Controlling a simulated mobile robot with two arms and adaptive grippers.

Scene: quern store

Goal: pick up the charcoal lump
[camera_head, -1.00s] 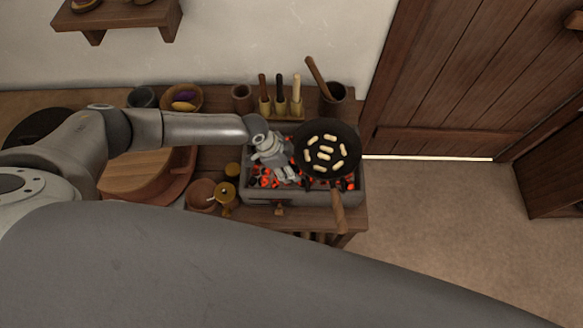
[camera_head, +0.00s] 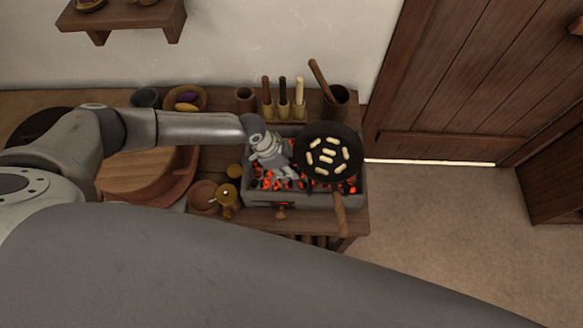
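My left gripper (camera_head: 279,168) reaches in from the left and points down over the left part of a grey brazier (camera_head: 290,199). Its fingertips are at the glowing bed of coals (camera_head: 268,183), just left of the frying pan. Several dark and orange-red charcoal lumps lie in the brazier, and I cannot single out one lump. The fingers are small and seen from above, so whether they are open or closed on a lump is hidden. My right gripper is not in view.
A black frying pan (camera_head: 329,171) with several pale pieces sits on the brazier's right side, its handle (camera_head: 340,215) towards the front. Small pots (camera_head: 227,194) stand at left. Handled tools (camera_head: 283,105) and a mortar (camera_head: 336,101) stand behind. Open floor lies right.

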